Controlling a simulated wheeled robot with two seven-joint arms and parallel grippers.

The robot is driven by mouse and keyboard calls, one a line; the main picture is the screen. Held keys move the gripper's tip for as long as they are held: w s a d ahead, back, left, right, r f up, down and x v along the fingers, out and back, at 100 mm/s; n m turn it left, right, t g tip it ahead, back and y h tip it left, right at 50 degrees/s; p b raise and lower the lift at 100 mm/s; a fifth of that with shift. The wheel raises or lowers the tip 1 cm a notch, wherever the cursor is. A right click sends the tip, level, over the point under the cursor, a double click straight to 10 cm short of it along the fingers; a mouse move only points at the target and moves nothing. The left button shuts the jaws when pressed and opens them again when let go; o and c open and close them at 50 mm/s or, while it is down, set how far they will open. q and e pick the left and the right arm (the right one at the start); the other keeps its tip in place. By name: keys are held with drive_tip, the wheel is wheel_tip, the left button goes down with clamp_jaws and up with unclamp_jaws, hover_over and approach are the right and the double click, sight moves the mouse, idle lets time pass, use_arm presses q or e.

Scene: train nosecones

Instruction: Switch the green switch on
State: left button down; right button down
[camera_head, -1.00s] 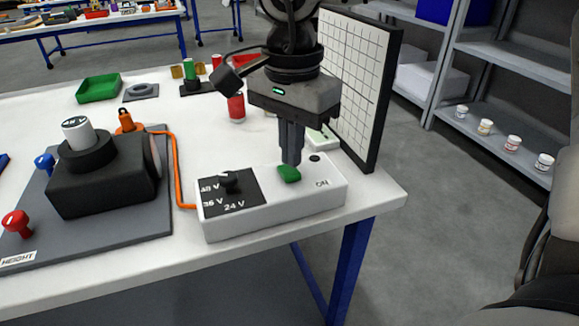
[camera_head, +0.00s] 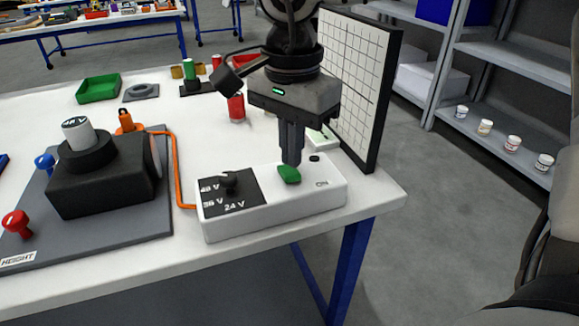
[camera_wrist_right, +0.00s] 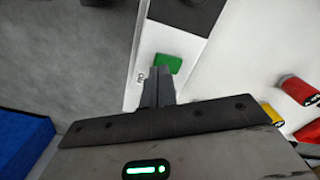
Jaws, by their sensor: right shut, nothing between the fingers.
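The green switch (camera_head: 289,175) sits on top of a white control box (camera_head: 270,218) at the front right of the table. "ON" is printed on the box to the right of the switch. My right gripper (camera_head: 291,162) is shut and empty, pointing down, with its fingertips at the switch's far edge. Whether they touch it I cannot tell. In the right wrist view the switch (camera_wrist_right: 168,63) lies just beyond the closed fingertips (camera_wrist_right: 158,72). My left gripper is not in view.
A black voltage knob (camera_head: 229,181) stands on the box left of the switch. An orange cable (camera_head: 178,170) runs to a black device (camera_head: 105,180) on a grey plate. A gridded board (camera_head: 350,85) stands close behind the gripper on the right. The table's edge is just right of the box.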

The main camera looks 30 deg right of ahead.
sight(291, 173)
drive_tip(key=shift+f+b, duration=0.95)
drive_tip(key=shift+f, duration=0.05)
idle(0.8)
drive_tip(key=shift+r+p, duration=2.55)
drive_tip(key=shift+r, duration=1)
